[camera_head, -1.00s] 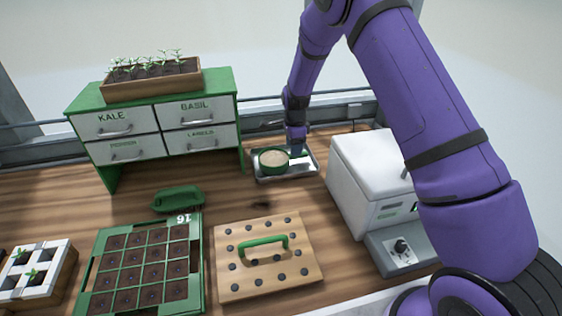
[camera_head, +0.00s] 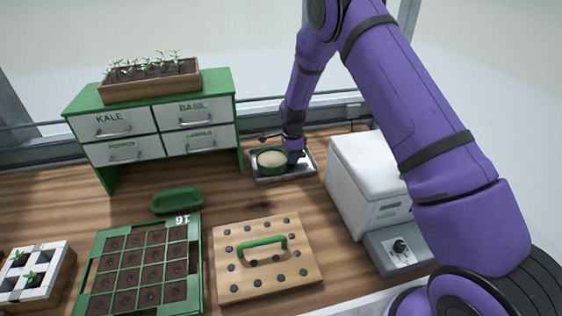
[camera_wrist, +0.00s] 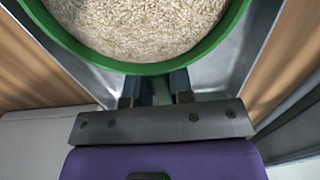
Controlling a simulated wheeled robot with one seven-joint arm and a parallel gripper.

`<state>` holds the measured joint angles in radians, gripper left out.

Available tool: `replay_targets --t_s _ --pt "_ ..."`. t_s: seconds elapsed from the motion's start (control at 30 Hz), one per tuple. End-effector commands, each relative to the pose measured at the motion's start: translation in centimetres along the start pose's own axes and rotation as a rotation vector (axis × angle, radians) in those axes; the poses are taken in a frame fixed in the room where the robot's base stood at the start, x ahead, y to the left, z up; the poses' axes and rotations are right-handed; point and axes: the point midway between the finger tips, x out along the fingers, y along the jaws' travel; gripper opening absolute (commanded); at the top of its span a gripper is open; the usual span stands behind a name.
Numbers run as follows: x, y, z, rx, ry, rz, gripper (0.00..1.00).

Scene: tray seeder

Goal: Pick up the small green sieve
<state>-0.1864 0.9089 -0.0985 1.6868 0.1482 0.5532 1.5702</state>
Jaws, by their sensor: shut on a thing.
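The small green sieve (camera_head: 272,168) is a round green-rimmed bowl with pale grainy contents. It sits in or just over a metal tray (camera_head: 262,178) at the back of the bench. In the wrist view its green rim (camera_wrist: 150,68) and the grainy contents fill the top. My gripper (camera_head: 294,160) is at the sieve's right side in the head view. In the wrist view my gripper (camera_wrist: 158,90) is shut on the sieve's short green handle. Whether the sieve's base touches the tray cannot be told.
A drawer cabinet (camera_head: 152,133) with a seedling box (camera_head: 150,87) on top stands left. A white machine (camera_head: 362,180) stands right of the tray. A green-handled dibber board (camera_head: 230,285), a green scoop-like object (camera_head: 178,199) and a seed tray (camera_head: 206,240) lie in front.

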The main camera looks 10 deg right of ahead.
Motion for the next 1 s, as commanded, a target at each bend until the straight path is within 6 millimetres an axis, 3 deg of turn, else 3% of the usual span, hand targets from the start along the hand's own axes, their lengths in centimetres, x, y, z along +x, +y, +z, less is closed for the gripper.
replay_targets --t_s 0.27,0.53,1.0 --pt "-0.6 -0.1 0.0 -0.001 0.000 -0.002 0.00" --pt "-3.9 -0.1 0.1 0.000 -0.001 -0.004 0.00" --pt "-4.6 9.2 5.9 -0.004 0.000 0.001 0.00"
